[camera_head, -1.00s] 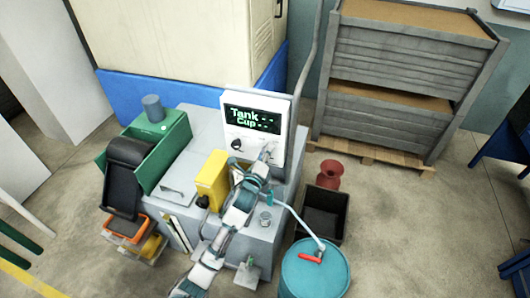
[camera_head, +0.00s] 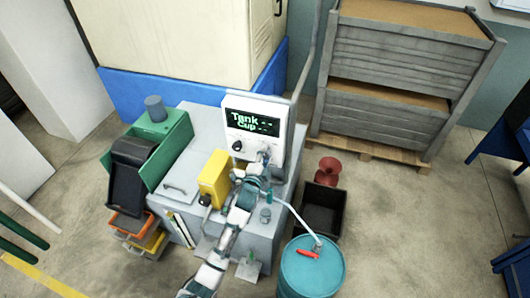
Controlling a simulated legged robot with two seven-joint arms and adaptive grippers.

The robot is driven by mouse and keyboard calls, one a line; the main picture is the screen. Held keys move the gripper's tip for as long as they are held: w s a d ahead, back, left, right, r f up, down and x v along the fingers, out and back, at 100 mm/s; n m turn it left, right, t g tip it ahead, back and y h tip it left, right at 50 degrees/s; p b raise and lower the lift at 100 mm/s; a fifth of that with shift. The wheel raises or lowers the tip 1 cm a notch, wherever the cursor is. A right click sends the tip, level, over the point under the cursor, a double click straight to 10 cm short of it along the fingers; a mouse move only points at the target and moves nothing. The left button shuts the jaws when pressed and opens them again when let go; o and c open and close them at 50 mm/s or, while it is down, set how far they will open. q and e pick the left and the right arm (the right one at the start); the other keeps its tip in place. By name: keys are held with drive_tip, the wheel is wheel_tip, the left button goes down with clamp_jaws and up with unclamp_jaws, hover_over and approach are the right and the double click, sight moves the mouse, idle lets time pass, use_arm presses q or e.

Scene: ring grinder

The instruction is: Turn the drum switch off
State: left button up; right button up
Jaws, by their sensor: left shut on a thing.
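The white control panel (camera_head: 280,111) stands at the back of the grey machine, with a dark display reading "Tank" and "Cup". A black knob (camera_head: 237,146) shows at its lower left. My left gripper (camera_head: 264,156) is at the panel's lower right, shut on a small switch there. The gripper hides this switch, so its setting cannot be read. My left arm reaches up to it across the machine top. My right gripper is not in view.
A yellow box (camera_head: 214,178) stands close left of my arm. A green bin (camera_head: 171,147) is further left. A teal drum (camera_head: 312,271) with a red handle and a hose stands at the right front, near a black crate (camera_head: 324,208).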

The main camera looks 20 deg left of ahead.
use_arm(q)
drive_tip(key=n, duration=0.2)
drive_tip(key=n+p, duration=0.1)
drive_tip(key=n, duration=0.1)
drive_tip(key=n+p, duration=0.1)
drive_tip(key=shift+s+f+n, duration=0.1)
drive_tip(key=shift+f+n, duration=0.25)
drive_tip(key=shift+n, duration=0.35)
drive_tip(key=o, duration=1.1)
drive_tip(key=shift+o, duration=0.3)
drive_tip(key=shift+r, duration=0.15)
drive_tip(key=s, duration=1.1)
drive_tip(key=shift+s+a, duration=0.15)
drive_tip(key=shift+s, duration=0.15)
